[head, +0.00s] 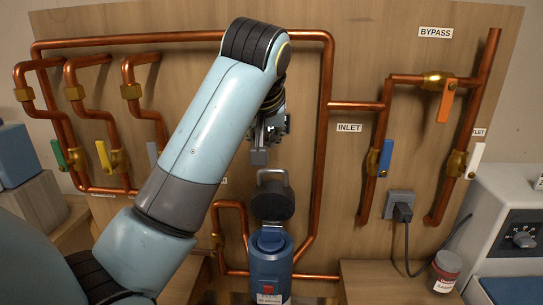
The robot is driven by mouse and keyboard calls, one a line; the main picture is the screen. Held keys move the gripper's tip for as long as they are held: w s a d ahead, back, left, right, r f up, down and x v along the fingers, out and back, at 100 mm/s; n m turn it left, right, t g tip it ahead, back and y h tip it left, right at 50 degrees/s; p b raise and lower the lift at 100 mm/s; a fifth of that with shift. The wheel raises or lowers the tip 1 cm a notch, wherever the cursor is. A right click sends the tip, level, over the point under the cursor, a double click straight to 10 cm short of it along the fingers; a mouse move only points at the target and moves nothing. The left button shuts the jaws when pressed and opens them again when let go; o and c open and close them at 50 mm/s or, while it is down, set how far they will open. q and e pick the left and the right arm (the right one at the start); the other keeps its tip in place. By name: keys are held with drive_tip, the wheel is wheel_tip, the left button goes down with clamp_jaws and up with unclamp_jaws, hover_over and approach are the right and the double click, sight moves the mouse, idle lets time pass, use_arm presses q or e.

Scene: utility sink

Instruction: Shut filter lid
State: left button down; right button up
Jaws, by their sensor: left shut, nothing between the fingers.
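The filter is a blue canister (270,262) at the lower middle of the head view. Its dark round lid (272,205) stands raised above the canister's top, tilted up rather than lying flat on it. A grey loop handle (272,175) shows at the lid's upper edge. My left gripper (259,157) is shut and empty, just above and slightly left of the loop. I cannot tell whether it touches the loop. My left arm hides part of the board and pipes. My right gripper is not in view.
Copper pipes (319,150) run around the filter on a wooden board (345,60). Valves with blue (385,157), orange (446,100) and white (475,160) levers are on the right. A socket with a plug (400,207) and a red-labelled jar (445,270) are at lower right.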

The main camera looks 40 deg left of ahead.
use_arm(q)
drive_tip(key=p, duration=0.2)
hover_over(271, 180)
wheel_tip(271, 180, down, 6)
drive_tip(key=shift+s+d+f, duration=0.15)
drive_tip(key=shift+f, duration=0.25)
